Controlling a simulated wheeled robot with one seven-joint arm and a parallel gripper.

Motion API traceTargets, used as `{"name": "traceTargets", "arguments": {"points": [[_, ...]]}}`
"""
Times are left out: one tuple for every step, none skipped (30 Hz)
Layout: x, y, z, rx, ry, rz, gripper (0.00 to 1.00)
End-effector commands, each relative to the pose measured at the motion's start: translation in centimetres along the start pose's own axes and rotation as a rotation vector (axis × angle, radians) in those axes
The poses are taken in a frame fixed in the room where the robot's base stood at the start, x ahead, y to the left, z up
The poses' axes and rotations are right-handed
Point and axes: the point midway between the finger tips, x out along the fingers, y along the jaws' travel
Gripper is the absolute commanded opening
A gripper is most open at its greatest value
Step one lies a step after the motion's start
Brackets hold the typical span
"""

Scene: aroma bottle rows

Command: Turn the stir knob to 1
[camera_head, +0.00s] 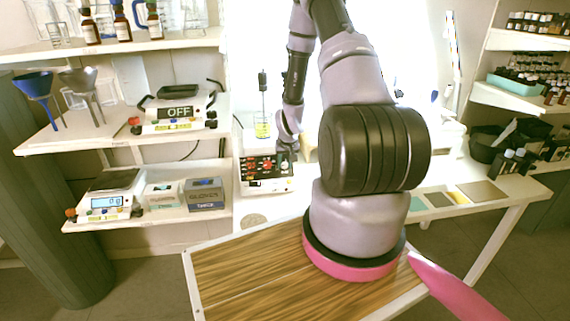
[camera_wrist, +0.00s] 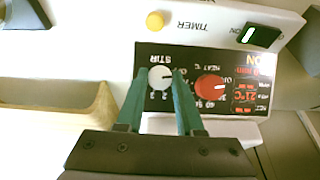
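The stir knob (camera_wrist: 160,78) is a white round dial under an upside-down STIR label in the wrist view. A mark on it points to the picture's right. Figures 2 and 3 show below it; no 1 can be read. My gripper (camera_wrist: 160,75) has its two teal fingers on either side of this knob, their tips close against its edges.
A red heat knob (camera_wrist: 210,88) sits right beside the fingers, with a red display (camera_wrist: 251,95) beyond it. A lit switch (camera_wrist: 258,37) and a yellow button (camera_wrist: 154,20) are above. A beaker (camera_head: 262,128) stands on the stirrer. A wooden tabletop (camera_head: 250,270) is in front.

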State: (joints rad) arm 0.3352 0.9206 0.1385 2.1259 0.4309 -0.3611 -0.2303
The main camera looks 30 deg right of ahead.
Motion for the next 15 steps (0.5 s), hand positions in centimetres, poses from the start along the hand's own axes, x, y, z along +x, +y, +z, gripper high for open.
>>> {"name": "traceTargets", "arguments": {"points": [[-0.01,0.01,0.0,0.0,0.0,0.0,0.09],[-0.01,0.02,0.0,0.0,0.0,0.0,0.0],[-0.01,0.01,0.0,0.0,0.0,0.0,0.0],[-0.01,0.02,0.0,0.0,0.0,0.0,0.0],[-0.01,0.02,0.0,0.001,0.0,0.0,0.0],[-0.02,0.03,0.0,0.002,0.0,0.0,0.0],[-0.02,0.04,0.0,0.004,0.0,-0.001,0.0],[-0.02,0.05,0.01,0.006,0.0,-0.002,0.0],[-0.02,0.07,0.0,0.012,0.0,-0.005,0.0],[-0.02,0.09,0.0,0.018,0.0,-0.008,0.0],[-0.02,0.11,0.0,0.025,0.0,-0.011,0.0],[-0.02,0.13,0.0,0.035,0.0,-0.017,0.0],[-0.02,0.17,0.0,0.045,0.0,-0.022,0.0],[-0.02,0.22,0.0,0.058,0.0,-0.028,0.0],[-0.02,0.21,0.0,0.076,0.0,-0.038,0.0]]}}
